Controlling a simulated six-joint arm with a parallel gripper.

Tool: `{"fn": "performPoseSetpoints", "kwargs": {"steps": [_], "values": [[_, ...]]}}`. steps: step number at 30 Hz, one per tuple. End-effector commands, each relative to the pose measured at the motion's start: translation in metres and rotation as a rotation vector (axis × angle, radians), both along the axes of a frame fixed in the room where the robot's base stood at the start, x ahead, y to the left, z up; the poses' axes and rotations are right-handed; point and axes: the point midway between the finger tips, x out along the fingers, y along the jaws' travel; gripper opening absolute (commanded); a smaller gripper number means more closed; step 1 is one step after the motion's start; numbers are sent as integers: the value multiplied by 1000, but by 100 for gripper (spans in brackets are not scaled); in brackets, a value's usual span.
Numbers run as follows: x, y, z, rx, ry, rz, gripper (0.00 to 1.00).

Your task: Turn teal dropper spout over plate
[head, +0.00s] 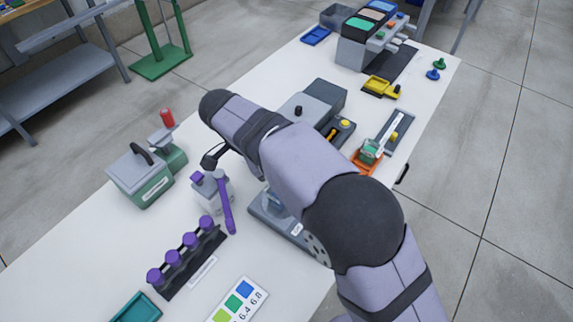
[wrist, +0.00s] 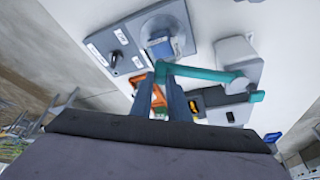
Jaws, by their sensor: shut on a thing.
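The teal dropper spout (wrist: 205,73) shows in the wrist view as a bent tube. In the head view my arm hides the gripper and spout; part of the grey unit (head: 290,226) shows.
A bottle with a purple spout (head: 228,205) stands left of the grey unit. Purple-capped vials (head: 172,257) in a rack and a colour card (head: 240,300) are nearer. A teal item in an orange holder (head: 362,168) stands right of my arm. Bare tabletop (head: 75,250) lies at left.

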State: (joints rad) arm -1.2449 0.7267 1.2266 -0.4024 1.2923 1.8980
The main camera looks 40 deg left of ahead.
Motion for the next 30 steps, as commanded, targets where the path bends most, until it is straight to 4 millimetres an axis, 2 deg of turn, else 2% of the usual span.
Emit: {"fn": "performPoseSetpoints", "kwargs": {"steps": [19, 20, 21, 22, 30], "values": [[-7, 5, 0, 4, 2, -58, 0], [-7, 5, 0, 4, 2, -58, 22], [-7, 5, 0, 4, 2, -58, 32], [-7, 5, 0, 4, 2, -58, 34], [-7, 5, 0, 3, 1, -57, 34]]}}
